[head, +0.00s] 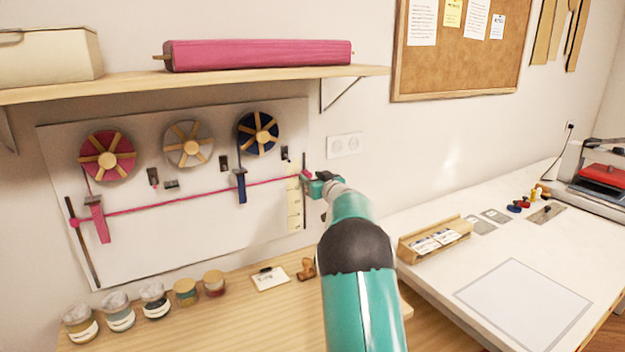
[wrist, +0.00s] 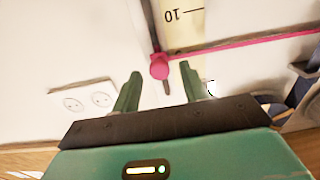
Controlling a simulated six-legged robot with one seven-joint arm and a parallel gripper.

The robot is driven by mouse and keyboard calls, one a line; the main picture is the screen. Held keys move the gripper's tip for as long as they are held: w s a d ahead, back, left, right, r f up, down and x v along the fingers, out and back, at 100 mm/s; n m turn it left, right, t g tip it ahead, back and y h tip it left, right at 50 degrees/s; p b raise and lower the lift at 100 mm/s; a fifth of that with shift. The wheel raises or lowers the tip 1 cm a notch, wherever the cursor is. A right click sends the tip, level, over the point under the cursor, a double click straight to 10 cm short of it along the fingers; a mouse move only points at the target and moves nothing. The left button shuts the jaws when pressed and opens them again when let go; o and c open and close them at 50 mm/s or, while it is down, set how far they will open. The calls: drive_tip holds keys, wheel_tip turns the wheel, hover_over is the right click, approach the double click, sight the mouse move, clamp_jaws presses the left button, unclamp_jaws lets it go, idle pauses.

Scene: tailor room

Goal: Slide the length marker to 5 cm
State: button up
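A pink ribbon line (head: 190,200) runs across the white wall board. Its right end is a round pink knob (wrist: 158,67) on a dark vertical rail beside the pale yellow ruler (head: 294,212). I take this knob for the length marker. The ruler (wrist: 182,36) shows an upside-down 10 in the wrist view, just above the pink line. My gripper (head: 311,182) is at the board's right edge, pointing at the rail. In the wrist view its two green fingers stand apart, one on each side of the knob. I cannot tell whether they touch it.
A wooden shelf (head: 220,82) hangs above. Jars (head: 155,301) and a stamp (head: 306,268) stand on the wooden table below. A white table (head: 480,255) is at right. A wall socket (head: 344,145) is near my gripper.

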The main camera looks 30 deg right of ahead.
drive_tip(key=shift+w+f, duration=0.1)
drive_tip(key=s, duration=1.3)
drive_tip(key=shift+s+a, duration=0.35)
drive_tip(key=shift+s, duration=0.05)
